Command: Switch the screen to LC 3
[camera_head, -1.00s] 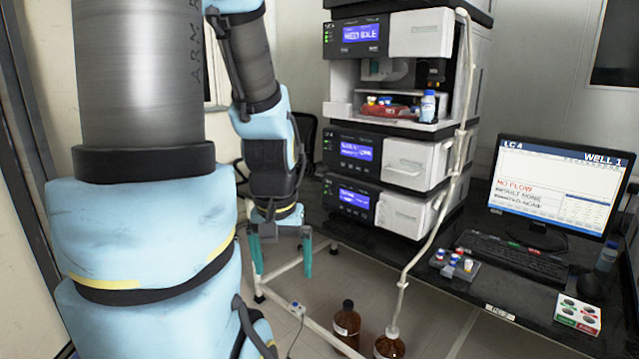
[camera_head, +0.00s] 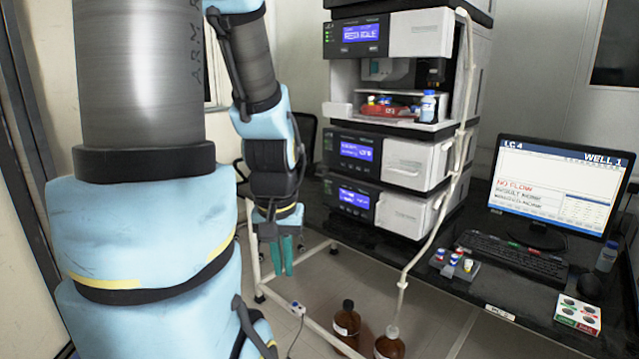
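The monitor (camera_head: 556,185) stands on the right of the dark bench. Its header reads "LC 4" and "WELL 1", with "NO FLOW" in red below. A small white box with several dark round buttons (camera_head: 577,315) lies at the bench's front right; it has green and red labels, too small to read surely. My gripper (camera_head: 282,272) hangs left of the bench, well apart from the monitor and the box. Its teal fingers are together and hold nothing that I can see.
A stack of instruments (camera_head: 385,160) stands at the bench's back left, with a pale tube running down its front. A keyboard (camera_head: 512,258), a mouse (camera_head: 589,287) and a small vial rack (camera_head: 456,267) lie before the monitor. Brown bottles (camera_head: 347,325) stand below the bench edge.

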